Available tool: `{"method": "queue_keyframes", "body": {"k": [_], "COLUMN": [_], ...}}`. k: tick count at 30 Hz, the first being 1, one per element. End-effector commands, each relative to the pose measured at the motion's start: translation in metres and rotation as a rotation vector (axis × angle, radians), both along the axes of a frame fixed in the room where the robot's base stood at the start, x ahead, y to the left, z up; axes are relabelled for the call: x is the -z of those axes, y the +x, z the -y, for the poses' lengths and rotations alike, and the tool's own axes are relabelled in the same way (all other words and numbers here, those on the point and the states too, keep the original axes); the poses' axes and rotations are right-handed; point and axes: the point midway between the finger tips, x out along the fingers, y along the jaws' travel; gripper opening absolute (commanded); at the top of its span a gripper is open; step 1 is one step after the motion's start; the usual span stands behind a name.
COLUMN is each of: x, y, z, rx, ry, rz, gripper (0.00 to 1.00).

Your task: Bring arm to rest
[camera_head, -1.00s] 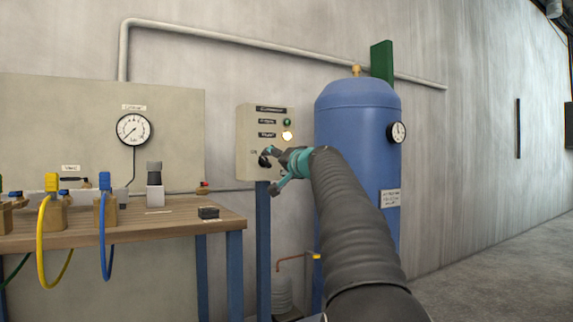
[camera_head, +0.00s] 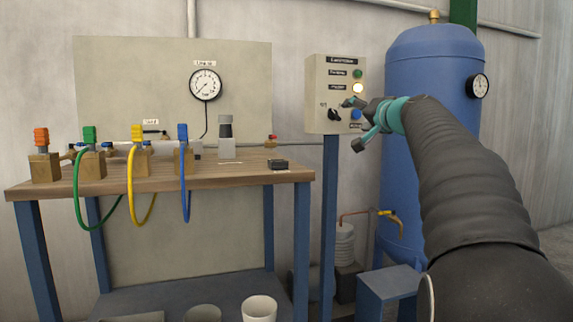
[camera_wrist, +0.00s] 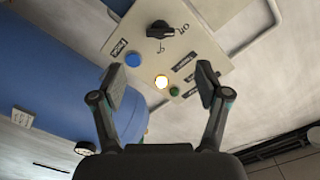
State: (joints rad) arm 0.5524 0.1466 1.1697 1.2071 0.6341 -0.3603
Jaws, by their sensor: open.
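My gripper (camera_head: 355,122) is in front of the control box (camera_head: 318,95), at the end of my dark sleeved arm. In the wrist view my gripper (camera_wrist: 160,95) is open, its two fingers apart with nothing between them. The control box panel (camera_wrist: 205,52) lies beyond the fingers there. It carries a black rotary knob (camera_wrist: 161,30), a blue button (camera_wrist: 132,60), a lit yellowish lamp (camera_wrist: 161,82) and a green one (camera_wrist: 174,91). In the head view the knob (camera_head: 334,115) shows left of the fingers. Whether a finger touches the panel cannot be told.
A blue tank (camera_head: 405,150) with a gauge (camera_head: 477,85) stands behind my arm. At left is a wooden-topped bench (camera_head: 225,178) with coloured valves and hoses. A small blue stand (camera_head: 385,283) is low beside the tank. A white cup (camera_head: 259,308) sits below the bench.

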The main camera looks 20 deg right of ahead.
Motion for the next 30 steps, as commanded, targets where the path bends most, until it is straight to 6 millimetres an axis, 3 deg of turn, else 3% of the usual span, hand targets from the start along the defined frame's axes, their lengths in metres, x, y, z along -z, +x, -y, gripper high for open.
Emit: {"method": "queue_keyframes", "body": {"k": [3, 5, 8, 10, 14, 21, 30], "x": [0.001, 0.012, 0.059, 0.101, 0.174, 0.268, 0.339], "y": [0.0, 0.001, 0.005, 0.002, -0.029, -0.126, -0.274], "z": [-0.001, -0.001, 0.003, 0.004, -0.017, -0.093, -0.17], "rx": [-0.005, -0.009, -0.008, -0.005, -0.018, -0.097, -0.22], "ry": [0.024, 0.025, 0.027, 0.025, -0.009, -0.144, -0.411], "rz": [-0.004, -0.04, -0.15, -0.249, -0.464, -0.804, -1.083], "gripper": [0.75, 0.75, 0.75, 0.75, 0.75, 0.75, 0.75]}}
